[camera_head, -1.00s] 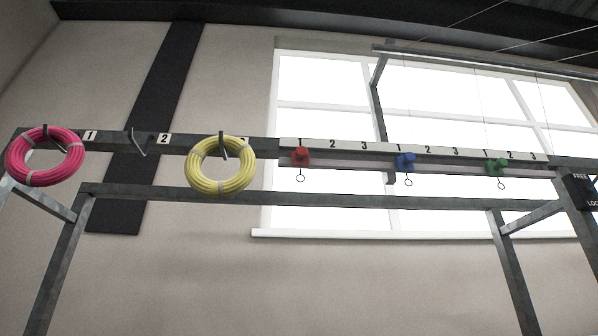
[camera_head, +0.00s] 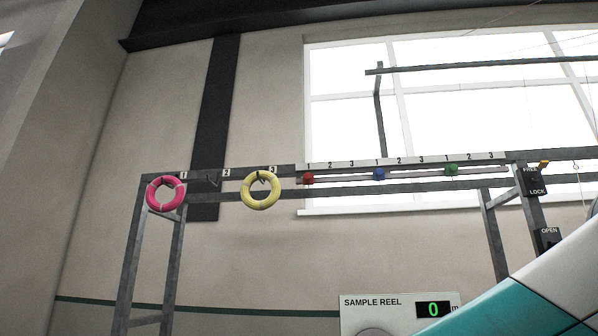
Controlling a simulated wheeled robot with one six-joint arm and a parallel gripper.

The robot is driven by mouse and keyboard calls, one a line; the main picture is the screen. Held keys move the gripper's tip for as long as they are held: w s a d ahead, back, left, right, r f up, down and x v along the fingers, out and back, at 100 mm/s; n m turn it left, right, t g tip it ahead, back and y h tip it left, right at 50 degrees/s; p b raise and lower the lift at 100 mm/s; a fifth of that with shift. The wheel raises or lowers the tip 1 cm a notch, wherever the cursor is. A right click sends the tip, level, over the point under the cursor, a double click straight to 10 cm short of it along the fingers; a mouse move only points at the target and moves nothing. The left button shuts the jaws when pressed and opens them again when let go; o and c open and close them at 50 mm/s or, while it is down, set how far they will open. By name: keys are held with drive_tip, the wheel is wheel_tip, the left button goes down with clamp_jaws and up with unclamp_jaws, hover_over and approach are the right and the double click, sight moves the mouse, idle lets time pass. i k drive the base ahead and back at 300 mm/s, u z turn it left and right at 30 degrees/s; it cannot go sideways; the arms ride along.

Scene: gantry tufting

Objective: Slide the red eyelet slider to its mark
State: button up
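The red eyelet slider (camera_head: 308,178) sits on the rail (camera_head: 340,177) of the gantry, under the number 1 at the left end of its white scale strip (camera_head: 400,160). The blue slider (camera_head: 379,174) and the green slider (camera_head: 451,169) sit further right on the same rail, each near a 1. The red slider's ring is too small to make out now. I cannot tell which number is the red slider's mark. My gripper is not in view.
A pink coil (camera_head: 166,194) and a yellow coil (camera_head: 261,190) hang on hooks at the left. A FREE/LOCK box (camera_head: 534,181) is on the right post, with an OPEN box (camera_head: 549,239) below. A sample reel panel (camera_head: 396,311) reading 0 stands low in front. A white and teal shape fills the lower right.

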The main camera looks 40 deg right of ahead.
sight(308, 178)
drive_tip(key=z, duration=0.5)
drive_tip(key=i, duration=0.65)
drive_tip(key=z, duration=0.35)
